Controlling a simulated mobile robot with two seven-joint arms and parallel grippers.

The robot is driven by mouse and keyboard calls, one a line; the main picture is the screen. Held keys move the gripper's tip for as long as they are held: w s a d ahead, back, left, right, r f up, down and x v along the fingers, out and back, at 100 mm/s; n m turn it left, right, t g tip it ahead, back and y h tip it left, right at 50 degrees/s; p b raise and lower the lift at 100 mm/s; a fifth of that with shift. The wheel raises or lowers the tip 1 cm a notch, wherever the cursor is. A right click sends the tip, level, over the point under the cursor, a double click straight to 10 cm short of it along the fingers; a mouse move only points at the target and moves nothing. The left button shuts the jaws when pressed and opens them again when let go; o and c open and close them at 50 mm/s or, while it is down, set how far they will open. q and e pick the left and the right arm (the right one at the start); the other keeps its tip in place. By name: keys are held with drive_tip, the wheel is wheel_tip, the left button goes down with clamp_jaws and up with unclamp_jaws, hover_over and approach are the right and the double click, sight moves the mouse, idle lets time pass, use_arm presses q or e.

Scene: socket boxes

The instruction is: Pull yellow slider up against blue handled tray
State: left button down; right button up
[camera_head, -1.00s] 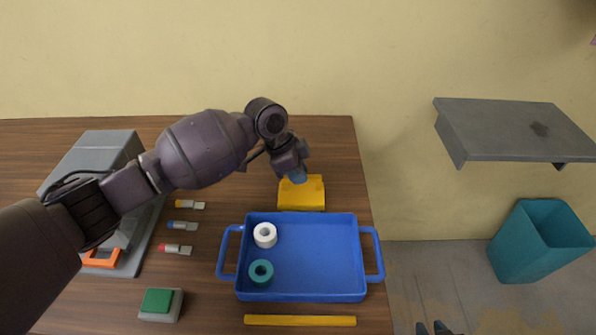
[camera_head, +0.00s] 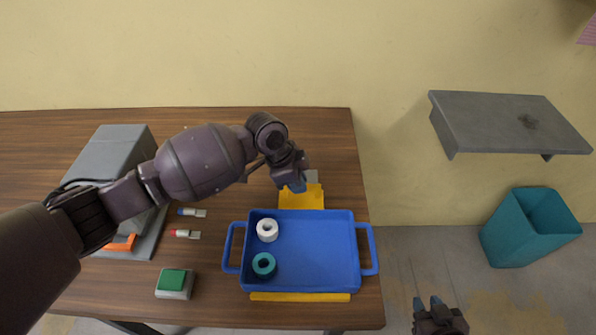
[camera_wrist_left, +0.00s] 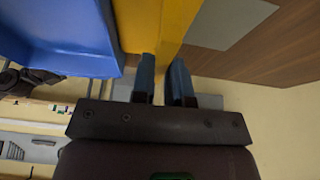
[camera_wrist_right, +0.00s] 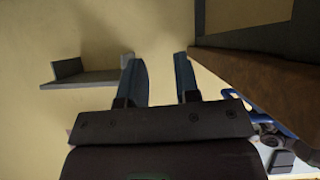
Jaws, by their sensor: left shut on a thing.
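The yellow slider (camera_head: 302,199) lies at the back edge of the blue handled tray (camera_head: 318,265) and appears to touch it. My left gripper (camera_head: 298,185) is shut on the slider's raised part. In the left wrist view the gripper's fingers (camera_wrist_left: 164,68) flank the yellow slider (camera_wrist_left: 168,22), with the blue tray (camera_wrist_left: 60,35) right beside it. The tray holds a white ring (camera_head: 267,230) and a teal ring (camera_head: 264,266) on its left side. My right gripper (camera_head: 430,304) is open and empty, away from the table; its fingers (camera_wrist_right: 160,75) also show in the right wrist view.
A yellow bar (camera_head: 300,297) lies along the tray's front edge. A grey patch (camera_head: 312,177) lies behind the slider. At left are small connectors (camera_head: 187,234), a green-topped box (camera_head: 174,283) and a grey machine (camera_head: 110,165). A shelf (camera_head: 510,122) and teal bin (camera_head: 530,227) are off right.

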drive_tip(key=shift+w+r, duration=0.1)
drive_tip(key=shift+r, duration=0.05)
use_arm(q)
drive_tip(key=c, duration=1.1)
unclamp_jaws()
use_arm(e)
drive_tip(key=shift+w+a+r, duration=0.15)
drive_tip(key=shift+w+r, duration=0.2)
drive_tip(key=shift+w, duration=0.15)
use_arm(q)
drive_tip(key=shift+r, duration=0.1)
drive_tip(key=shift+p+v, duration=0.4)
drive_tip(key=shift+v, duration=4.95)
use_arm(e)
drive_tip(key=shift+w+r, duration=0.1)
drive_tip(key=shift+r, duration=0.45)
